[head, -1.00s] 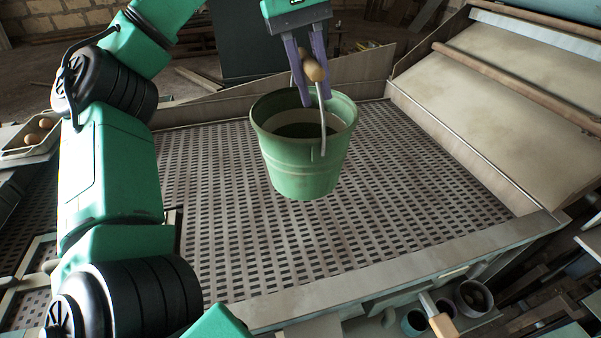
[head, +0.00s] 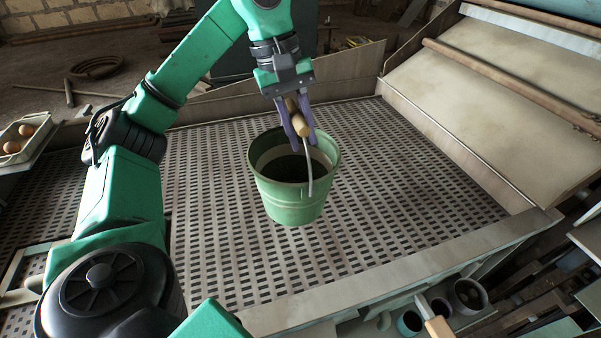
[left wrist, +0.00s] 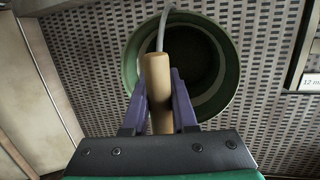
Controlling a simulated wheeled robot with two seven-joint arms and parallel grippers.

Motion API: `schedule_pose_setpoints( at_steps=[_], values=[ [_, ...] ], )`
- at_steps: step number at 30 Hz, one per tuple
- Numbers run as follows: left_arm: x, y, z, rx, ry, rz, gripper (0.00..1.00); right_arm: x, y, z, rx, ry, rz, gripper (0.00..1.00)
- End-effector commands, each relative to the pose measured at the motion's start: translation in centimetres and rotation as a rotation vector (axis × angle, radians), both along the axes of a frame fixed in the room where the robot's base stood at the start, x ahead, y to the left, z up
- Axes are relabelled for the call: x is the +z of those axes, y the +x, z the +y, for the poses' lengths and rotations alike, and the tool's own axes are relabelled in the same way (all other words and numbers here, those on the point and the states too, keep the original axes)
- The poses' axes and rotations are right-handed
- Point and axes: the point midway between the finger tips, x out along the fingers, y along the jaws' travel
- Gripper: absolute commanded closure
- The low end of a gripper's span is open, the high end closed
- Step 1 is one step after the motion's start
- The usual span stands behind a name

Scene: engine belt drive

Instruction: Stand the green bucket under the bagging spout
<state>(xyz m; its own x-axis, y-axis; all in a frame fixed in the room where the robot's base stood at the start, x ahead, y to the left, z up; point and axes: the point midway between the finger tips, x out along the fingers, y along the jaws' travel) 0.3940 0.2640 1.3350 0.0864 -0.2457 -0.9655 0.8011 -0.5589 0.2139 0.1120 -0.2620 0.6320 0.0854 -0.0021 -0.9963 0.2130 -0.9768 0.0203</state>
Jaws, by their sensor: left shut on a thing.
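The green bucket (head: 291,200) is upright over the perforated metal deck (head: 400,190) in the head view. Whether its base touches the deck or hangs just above it, I cannot tell. My left gripper (head: 298,122) is above the bucket's mouth, shut on the wooden grip of its wire handle. In the left wrist view the wooden grip (left wrist: 158,90) lies between the purple fingers, with the green bucket (left wrist: 233,75) below and its inside dark. I cannot make out a bagging spout for certain. My right gripper is not in view.
A sloped panel with wooden rails (head: 500,90) rises on the right. A low wall (head: 350,72) edges the deck's back. A tray with brown eggs (head: 22,138) is at the left. Small pots (head: 468,297) and a wooden handle (head: 438,322) lie at the front right. The deck around the bucket is clear.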

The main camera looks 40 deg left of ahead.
Motion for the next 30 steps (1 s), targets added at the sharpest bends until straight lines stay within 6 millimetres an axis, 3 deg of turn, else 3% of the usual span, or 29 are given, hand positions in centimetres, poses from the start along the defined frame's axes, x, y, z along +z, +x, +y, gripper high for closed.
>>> schedule_pose_setpoints(
  at_steps=[6, 16, 26, 27, 28, 30],
  values=[
    [-4.6, -0.1, 0.1, 0.002, 0.001, 0.005, 1.00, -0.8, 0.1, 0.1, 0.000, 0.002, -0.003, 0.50],
    [-9.5, -0.1, 0.1, 0.003, 0.001, 0.002, 1.00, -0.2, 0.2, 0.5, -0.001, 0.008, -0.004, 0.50],
    [-10.3, 0.0, 0.0, 0.001, -0.002, -0.002, 1.00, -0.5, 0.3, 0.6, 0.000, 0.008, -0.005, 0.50],
    [-10.2, -0.1, 0.0, 0.002, -0.001, -0.001, 0.59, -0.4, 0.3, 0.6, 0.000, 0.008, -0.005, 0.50],
    [-10.2, 0.0, 0.0, 0.002, -0.001, -0.001, 0.48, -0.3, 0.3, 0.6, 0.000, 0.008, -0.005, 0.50],
    [-10.2, -0.1, 0.0, 0.002, -0.001, -0.001, 0.44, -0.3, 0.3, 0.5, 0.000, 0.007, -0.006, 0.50]
  ],
)
